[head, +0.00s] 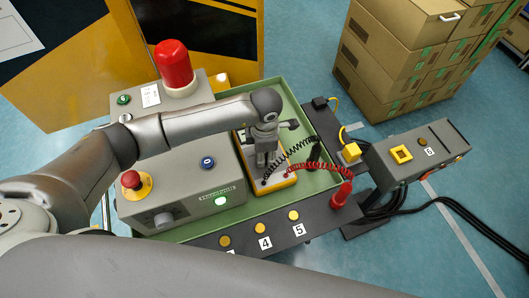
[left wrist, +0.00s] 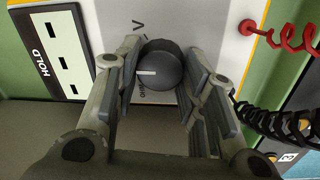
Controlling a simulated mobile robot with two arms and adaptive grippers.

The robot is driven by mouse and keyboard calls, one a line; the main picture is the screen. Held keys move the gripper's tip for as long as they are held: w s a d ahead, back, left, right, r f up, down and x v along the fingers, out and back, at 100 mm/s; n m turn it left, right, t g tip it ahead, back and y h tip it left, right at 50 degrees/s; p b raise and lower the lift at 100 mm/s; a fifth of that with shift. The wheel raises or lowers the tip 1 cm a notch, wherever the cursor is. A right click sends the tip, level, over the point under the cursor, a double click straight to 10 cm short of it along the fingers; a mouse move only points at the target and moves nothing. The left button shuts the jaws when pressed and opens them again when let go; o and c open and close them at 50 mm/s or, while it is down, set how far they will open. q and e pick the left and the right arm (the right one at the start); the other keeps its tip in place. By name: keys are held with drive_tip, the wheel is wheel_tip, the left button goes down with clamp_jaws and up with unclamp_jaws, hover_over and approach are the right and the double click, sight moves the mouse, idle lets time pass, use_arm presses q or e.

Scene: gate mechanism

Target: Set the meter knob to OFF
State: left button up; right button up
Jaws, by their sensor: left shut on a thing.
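The meter (head: 277,186), with a yellow edge and a pale face, lies in the green tray, partly under my left gripper (head: 265,150). In the left wrist view its round dark knob (left wrist: 162,70) sits between the two fingers of my left gripper (left wrist: 164,88). The gripper is shut on the knob. The knob's white pointer line points left in that view. A letter V and part of another label show beside the knob; the OFF mark cannot be made out. In the head view the knob is hidden by the gripper. My right gripper is not in view.
Black and red coiled leads (head: 316,172) run from the meter to its right. A grey control box (head: 180,185) with a red button stands to its left. The green tray (head: 318,105) holds these. A red probe (head: 342,194) and a grey box (head: 415,153) are further right.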

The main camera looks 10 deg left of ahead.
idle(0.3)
use_arm(q)
drive_tip(key=o, duration=1)
wheel_tip(320, 180, up, 12)
drive_tip(key=shift+s, duration=0.35)
drive_tip(key=shift+d, duration=0.15)
